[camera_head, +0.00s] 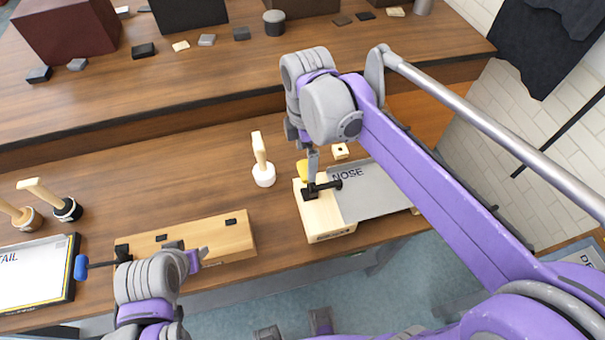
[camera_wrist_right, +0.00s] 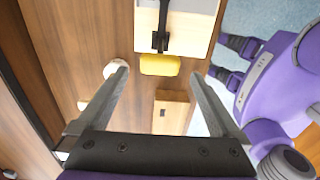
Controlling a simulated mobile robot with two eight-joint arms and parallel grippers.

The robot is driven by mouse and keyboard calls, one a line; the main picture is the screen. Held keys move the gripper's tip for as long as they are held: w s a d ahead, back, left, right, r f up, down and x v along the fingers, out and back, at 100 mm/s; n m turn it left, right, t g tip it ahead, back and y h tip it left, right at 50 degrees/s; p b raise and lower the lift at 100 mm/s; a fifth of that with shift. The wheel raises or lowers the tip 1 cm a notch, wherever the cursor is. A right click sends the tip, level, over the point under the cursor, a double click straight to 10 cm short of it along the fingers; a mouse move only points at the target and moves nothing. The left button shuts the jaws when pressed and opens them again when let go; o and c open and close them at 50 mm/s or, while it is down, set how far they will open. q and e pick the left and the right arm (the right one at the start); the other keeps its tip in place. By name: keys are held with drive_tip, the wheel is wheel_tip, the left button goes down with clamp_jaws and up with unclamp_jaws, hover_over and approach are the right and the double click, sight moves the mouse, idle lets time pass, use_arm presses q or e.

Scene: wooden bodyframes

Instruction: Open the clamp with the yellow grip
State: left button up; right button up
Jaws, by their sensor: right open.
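The yellow grip (camera_head: 303,170) belongs to a black clamp (camera_head: 322,188) on a wooden block (camera_head: 322,218) beside a grey plate marked NOSE (camera_head: 380,192). In the right wrist view the yellow grip (camera_wrist_right: 160,65) lies between and slightly beyond my open right fingertips (camera_wrist_right: 159,76), with visible gaps on both sides. The black clamp (camera_wrist_right: 160,40) is just past it. In the head view my right gripper (camera_head: 311,160) is close to the grip and partly hides it. My left gripper (camera_head: 198,258) is by a long wooden block; its opening is unclear.
The long wooden block (camera_head: 215,238) is at lower centre. A blue-gripped clamp (camera_head: 82,267) is beside a framed plate marked TAIL (camera_head: 30,280). A mallet (camera_head: 262,165) stands left of the NOSE block. Dark boxes (camera_head: 68,30) and small pieces sit on the back shelf.

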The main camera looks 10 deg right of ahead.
sight(305, 177)
wheel_tip(305, 177, down, 9)
drive_tip(key=shift+r, duration=0.2)
clamp_jaws()
idle(0.6)
